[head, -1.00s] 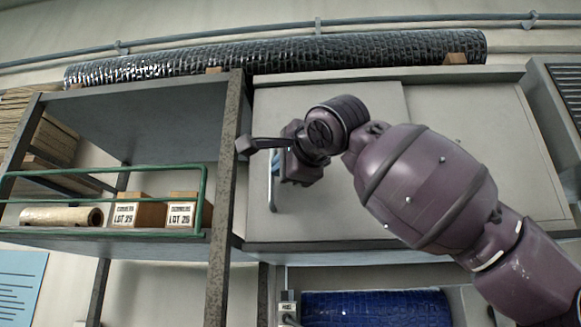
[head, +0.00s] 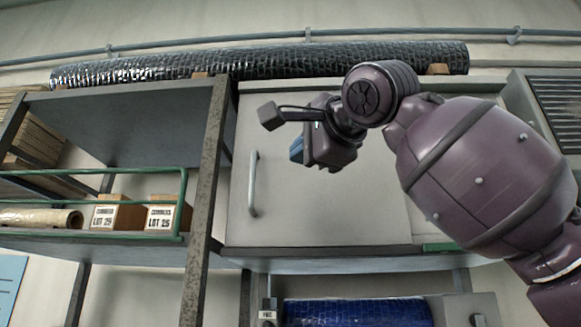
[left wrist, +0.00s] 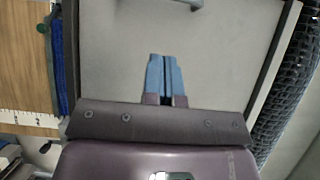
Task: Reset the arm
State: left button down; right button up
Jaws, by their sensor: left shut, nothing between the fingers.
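My left gripper (head: 297,150) is in front of the upper part of a grey cabinet panel (head: 330,205), up and to the right of its upright bar handle (head: 253,183). Its blue fingers are together with nothing between them. In the left wrist view the fingers (left wrist: 164,74) also lie side by side, pointing at the pale panel. The handle (left wrist: 182,3) shows at the top edge there, apart from the fingertips. My right gripper is in neither view.
On the left, an open shelf (head: 130,248) holds boxes (head: 165,216) and a roll (head: 40,218) behind a green rail (head: 90,170). A long dark roll (head: 265,60) lies on top. A blue roll (head: 355,312) is below the cabinet. A vent (head: 555,105) is at the right.

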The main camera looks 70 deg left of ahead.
pick_arm(q)
jog(key=v, duration=0.3)
jog(key=shift+w, duration=0.25)
